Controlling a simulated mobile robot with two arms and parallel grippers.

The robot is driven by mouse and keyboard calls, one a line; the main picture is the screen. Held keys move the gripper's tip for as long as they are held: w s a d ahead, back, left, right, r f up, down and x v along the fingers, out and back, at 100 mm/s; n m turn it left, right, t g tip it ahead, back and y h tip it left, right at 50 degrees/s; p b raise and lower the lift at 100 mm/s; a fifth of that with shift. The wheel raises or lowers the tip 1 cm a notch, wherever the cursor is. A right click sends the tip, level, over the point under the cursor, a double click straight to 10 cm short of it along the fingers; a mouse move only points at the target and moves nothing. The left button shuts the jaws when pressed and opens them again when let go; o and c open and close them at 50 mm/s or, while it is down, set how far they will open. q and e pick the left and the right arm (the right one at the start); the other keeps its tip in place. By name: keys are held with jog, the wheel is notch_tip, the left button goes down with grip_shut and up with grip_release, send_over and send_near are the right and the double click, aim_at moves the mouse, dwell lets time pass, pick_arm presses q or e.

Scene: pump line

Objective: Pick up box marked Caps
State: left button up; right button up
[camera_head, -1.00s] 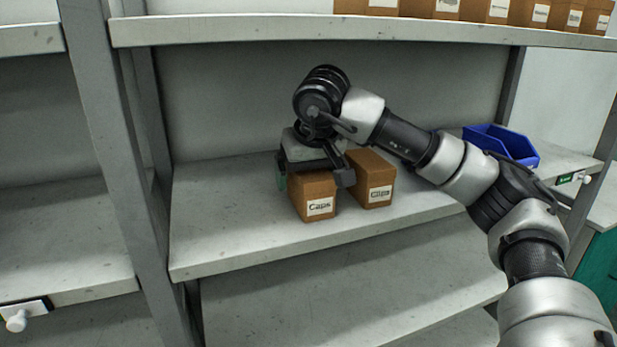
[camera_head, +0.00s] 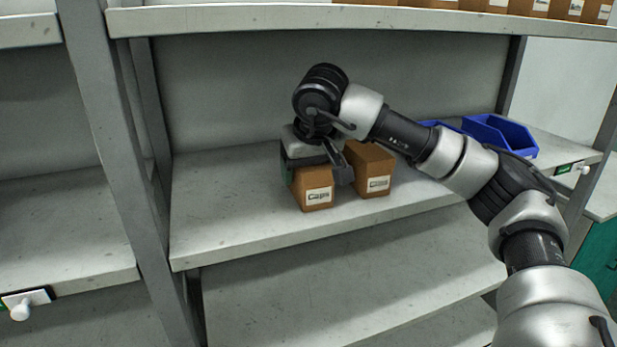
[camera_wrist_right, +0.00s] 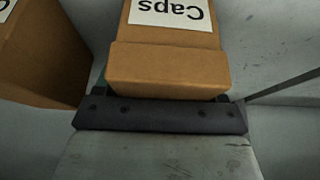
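The brown box marked Caps (camera_head: 313,192) sits on the middle shelf, its white label facing me. In the right wrist view the Caps box (camera_wrist_right: 168,70) lies straight ahead, its label upside down. My right gripper (camera_head: 315,172) reaches down over the box from above, with one finger on each side of it. The fingers look open around the box; the left one is mostly hidden behind it, so contact there is hard to judge. My left gripper is not in view.
A second brown box, marked Clips (camera_head: 372,170), stands close on the right of the Caps box. Blue bins (camera_head: 500,136) sit further right. An upper shelf (camera_head: 330,18) with several brown boxes runs above the arm. The shelf left of the Caps box is clear.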

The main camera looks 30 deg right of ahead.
jog(key=c, duration=0.6)
jog(key=shift+c, duration=0.2)
jog(key=shift+r, duration=0.1)
